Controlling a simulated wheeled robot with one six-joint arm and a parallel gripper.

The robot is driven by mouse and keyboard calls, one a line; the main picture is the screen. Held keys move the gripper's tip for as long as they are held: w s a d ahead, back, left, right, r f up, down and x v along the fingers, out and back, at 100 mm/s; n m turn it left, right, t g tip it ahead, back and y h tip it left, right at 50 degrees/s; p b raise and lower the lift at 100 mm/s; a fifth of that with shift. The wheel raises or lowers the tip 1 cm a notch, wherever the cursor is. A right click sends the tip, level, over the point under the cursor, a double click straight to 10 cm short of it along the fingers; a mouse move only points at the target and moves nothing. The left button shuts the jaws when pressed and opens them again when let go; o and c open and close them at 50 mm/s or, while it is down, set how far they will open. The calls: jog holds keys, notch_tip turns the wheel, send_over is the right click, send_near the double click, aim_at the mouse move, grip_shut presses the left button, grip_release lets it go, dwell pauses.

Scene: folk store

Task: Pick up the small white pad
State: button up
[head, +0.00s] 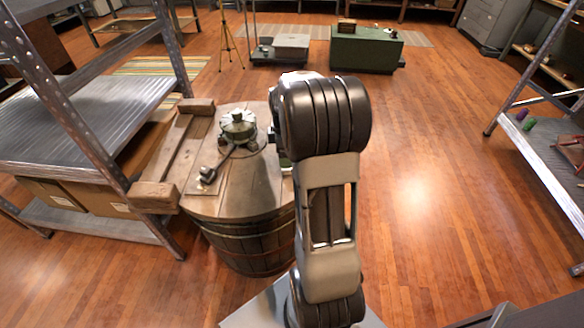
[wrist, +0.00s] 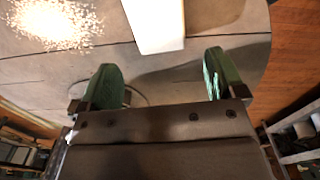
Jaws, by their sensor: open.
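The white pad (wrist: 155,24) lies on the round wooden barrel top (wrist: 60,75), at the top of the wrist view, partly cut off by the frame edge. My gripper (wrist: 160,62) is open, with its two green fingers spread apart. The pad is beyond the fingertips, roughly in line with the gap between them, and nothing is seen held. In the head view my arm hides the pad and most of the gripper over the right side of the barrel top (head: 215,200).
A grey-green device (head: 238,127) with a cord stands on the barrel top, left of my arm. A wooden frame (head: 170,155) and metal shelving (head: 90,115) stand at the left. Another shelf (head: 550,150) is at the far right. The floor (head: 430,200) between is clear.

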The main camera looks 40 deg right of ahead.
jog(key=shift+s+f+b, duration=0.1)
jog(key=shift+f+b, duration=0.55)
jog(key=shift+f, duration=1.9)
jog(key=shift+c, duration=0.3)
jog(key=c, duration=0.9)
